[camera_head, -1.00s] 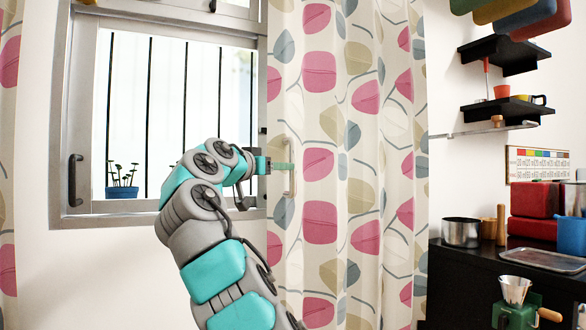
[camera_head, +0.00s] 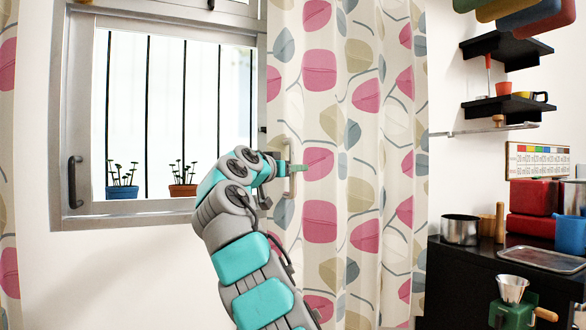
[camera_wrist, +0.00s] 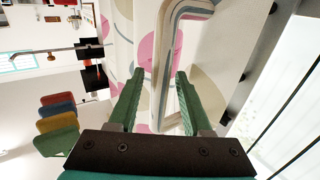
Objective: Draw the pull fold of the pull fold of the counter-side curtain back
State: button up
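The counter-side curtain (camera_head: 362,120), cream with pink, grey and tan leaf shapes, hangs in folds at the window's right side. A pale, upright bar handle (camera_head: 291,180) is on its left pull fold (camera_head: 277,110). My gripper (camera_head: 297,167) is at the handle's height, and its green fingers reach across it. In the wrist view, the two green fingers of my gripper (camera_wrist: 160,75) stand apart. The cream handle (camera_wrist: 160,50) runs between them, with gaps visible on both sides. Contact with the handle cannot be made out.
The barred window (camera_head: 150,110) is left of the curtain, with potted plants (camera_head: 182,182) on its sill. A black counter (camera_head: 470,275) with a steel pot (camera_head: 460,230) is at the right, below black shelves (camera_head: 505,50). Another curtain (camera_head: 8,150) edges the far left.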

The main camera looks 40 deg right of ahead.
grip_shut()
dwell(1.2)
